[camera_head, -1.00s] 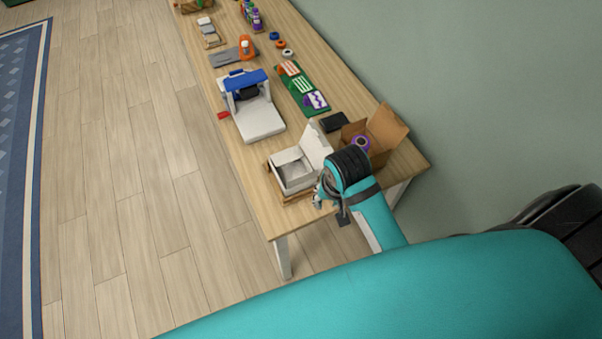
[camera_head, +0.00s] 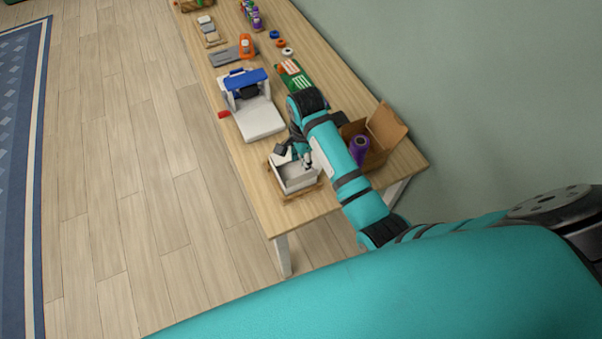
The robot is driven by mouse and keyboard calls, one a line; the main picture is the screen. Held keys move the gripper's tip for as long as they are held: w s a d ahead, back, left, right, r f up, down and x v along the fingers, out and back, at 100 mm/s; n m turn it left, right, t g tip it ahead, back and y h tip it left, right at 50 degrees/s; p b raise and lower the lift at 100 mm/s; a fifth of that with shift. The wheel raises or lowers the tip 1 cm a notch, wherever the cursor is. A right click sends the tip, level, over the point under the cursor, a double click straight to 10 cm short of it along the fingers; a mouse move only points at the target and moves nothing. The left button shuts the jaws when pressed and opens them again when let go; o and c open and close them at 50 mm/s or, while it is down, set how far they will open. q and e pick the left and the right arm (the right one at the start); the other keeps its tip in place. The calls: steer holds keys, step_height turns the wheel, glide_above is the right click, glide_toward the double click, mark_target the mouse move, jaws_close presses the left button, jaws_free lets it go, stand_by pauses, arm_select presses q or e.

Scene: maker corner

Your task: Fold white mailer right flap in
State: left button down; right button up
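The white mailer (camera_head: 297,184) is a small open box on a brown board (camera_head: 312,193) near the table's front end. Its front wall and part of its inside show. Its raised lid, seen earlier, is now hidden behind my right arm. My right gripper (camera_head: 296,157) is over the mailer's far edge, with the arm crossing above the table from the right. The fingers are small and partly covered, so I cannot tell if they are open or touch a flap. The right flap cannot be made out clearly. My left gripper is not in view.
An open brown carton (camera_head: 389,128) with a purple roll (camera_head: 359,147) stands right of my arm. A white and blue machine (camera_head: 257,118) stands beyond the mailer. The wooden table's (camera_head: 262,187) near left corner is bare.

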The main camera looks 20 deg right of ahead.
mark_target(302, 178)
steer(key=f, duration=0.6)
steer(key=f+p, duration=0.1)
steer(key=f, duration=0.3)
steer(key=shift+w, duration=0.35)
jaws_close()
